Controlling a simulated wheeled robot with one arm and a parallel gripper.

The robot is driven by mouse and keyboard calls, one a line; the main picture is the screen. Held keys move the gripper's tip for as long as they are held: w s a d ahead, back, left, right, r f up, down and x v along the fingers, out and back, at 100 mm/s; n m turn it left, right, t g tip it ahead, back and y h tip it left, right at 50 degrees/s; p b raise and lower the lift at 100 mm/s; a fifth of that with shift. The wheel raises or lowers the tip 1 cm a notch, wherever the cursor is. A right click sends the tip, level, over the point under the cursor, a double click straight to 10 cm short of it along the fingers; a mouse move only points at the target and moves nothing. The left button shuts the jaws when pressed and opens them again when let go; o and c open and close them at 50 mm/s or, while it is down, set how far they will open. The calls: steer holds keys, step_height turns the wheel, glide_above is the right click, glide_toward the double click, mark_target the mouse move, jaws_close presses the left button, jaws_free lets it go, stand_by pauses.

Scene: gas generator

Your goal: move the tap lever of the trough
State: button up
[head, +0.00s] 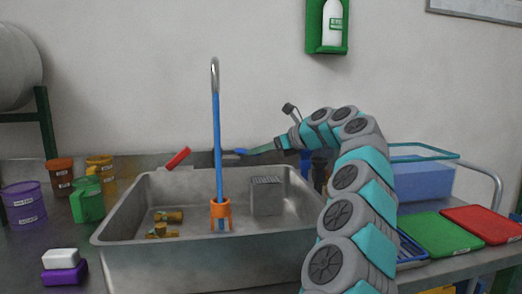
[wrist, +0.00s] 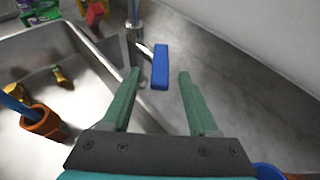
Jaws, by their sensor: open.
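The steel trough (head: 190,262) stands on the bench, with a tall tap (head: 217,130) whose blue pipe rises to a curved metal end. A red lever (head: 178,158) tilts up at the trough's back left; it also shows at the top of the wrist view (wrist: 95,13). A blue lever (wrist: 160,67) lies in line with the gap between my fingertips; I cannot tell how deep it sits between them. In the head view the blue lever (head: 238,152) is partly hidden. My gripper (wrist: 159,74) is open and empty, with its green fingers on either side of the lever.
Inside the trough are brass fittings (head: 168,215), a grey box (head: 266,197) and an orange holder (head: 220,210) around the blue pipe's foot. Cups and soap blocks stand left. Green (head: 440,234) and red boards lie right. The wall is close behind.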

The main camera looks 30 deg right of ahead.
jaws_close()
stand_by(0.3)
stand_by(1.1)
